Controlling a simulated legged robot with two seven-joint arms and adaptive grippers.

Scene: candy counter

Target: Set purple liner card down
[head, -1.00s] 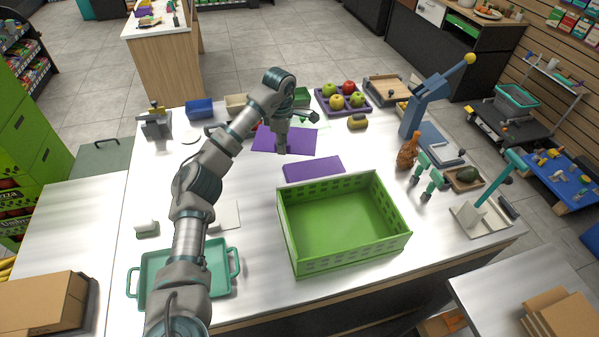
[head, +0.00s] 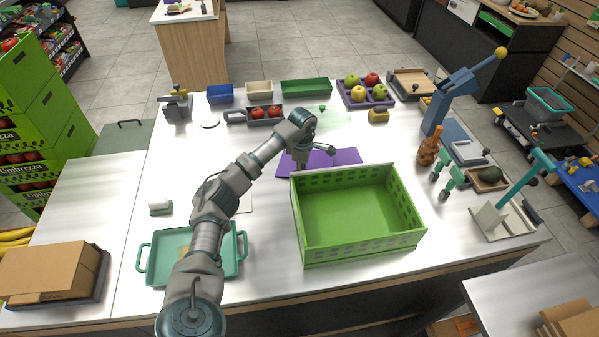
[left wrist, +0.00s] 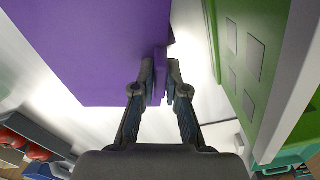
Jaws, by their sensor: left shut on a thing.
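My left gripper (left wrist: 160,85) is shut on the edge of the purple liner card (left wrist: 95,50), whose flat face fills the upper left of the left wrist view. In the head view, my left gripper (head: 304,164) is low over the counter, just behind the green crate (head: 360,212). Purple surface (head: 338,157) shows around and right of the gripper; I cannot tell there where the held card ends and the purple piece on the counter begins. Whether the card touches the counter is unclear. My right gripper is not in view.
The crate's wall (left wrist: 240,60) stands close to the right of my gripper. A teal tray (head: 150,262) lies front left. Behind are a dark tray with red fruit (head: 265,113), a purple fruit tray (head: 366,99) and several bins. A brown bottle (head: 429,150) stands right.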

